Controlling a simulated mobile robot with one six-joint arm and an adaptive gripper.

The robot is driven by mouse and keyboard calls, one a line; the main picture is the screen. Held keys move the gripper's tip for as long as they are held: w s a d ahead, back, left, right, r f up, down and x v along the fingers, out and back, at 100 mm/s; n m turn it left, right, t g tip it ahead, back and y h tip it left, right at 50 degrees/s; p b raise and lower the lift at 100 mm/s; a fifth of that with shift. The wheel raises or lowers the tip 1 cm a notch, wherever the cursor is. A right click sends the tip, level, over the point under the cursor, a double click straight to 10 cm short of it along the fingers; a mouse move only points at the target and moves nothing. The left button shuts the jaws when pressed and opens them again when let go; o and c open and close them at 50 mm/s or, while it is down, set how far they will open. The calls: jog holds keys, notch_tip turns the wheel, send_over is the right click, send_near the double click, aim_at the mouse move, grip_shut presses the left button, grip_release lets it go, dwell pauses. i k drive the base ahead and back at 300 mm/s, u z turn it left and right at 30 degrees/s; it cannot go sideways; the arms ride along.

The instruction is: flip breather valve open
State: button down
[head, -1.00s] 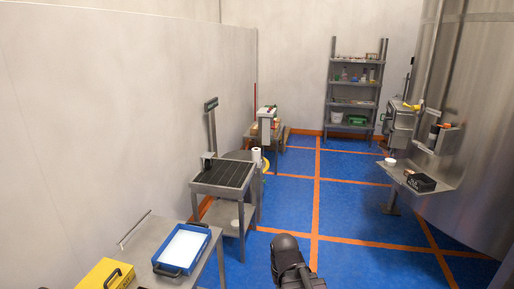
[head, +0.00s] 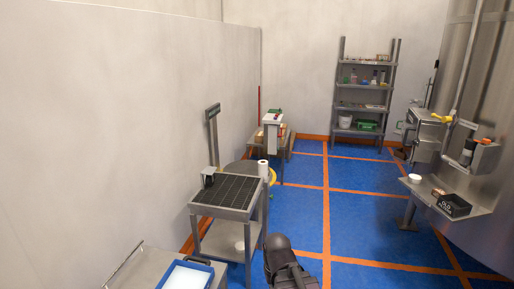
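A yellow handle (head: 441,118) shows at the right, by the pipework (head: 457,90) on the large steel tank (head: 490,110). It may be the breather valve, but it is too small to tell which way it is turned. A dark part of my own arm rises at the bottom centre. The fingers of my gripper cannot be made out, and the arm is far from the yellow handle.
A shelf rack (head: 362,100) stands at the back. A steel ledge (head: 455,200) with a black box (head: 454,205) juts from the tank. A cart (head: 228,193) and a blue tray (head: 166,270) are at left. The blue floor (head: 355,215) between is clear.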

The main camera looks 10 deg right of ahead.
aim_at(444, 120)
jog(key=z, duration=0.1)
jog(key=i, duration=0.8)
jog(key=z, duration=0.45)
jog(key=i, duration=0.8)
jog(key=z, duration=0.9)
jog(key=i, duration=1.05)
jog(key=z, duration=0.55)
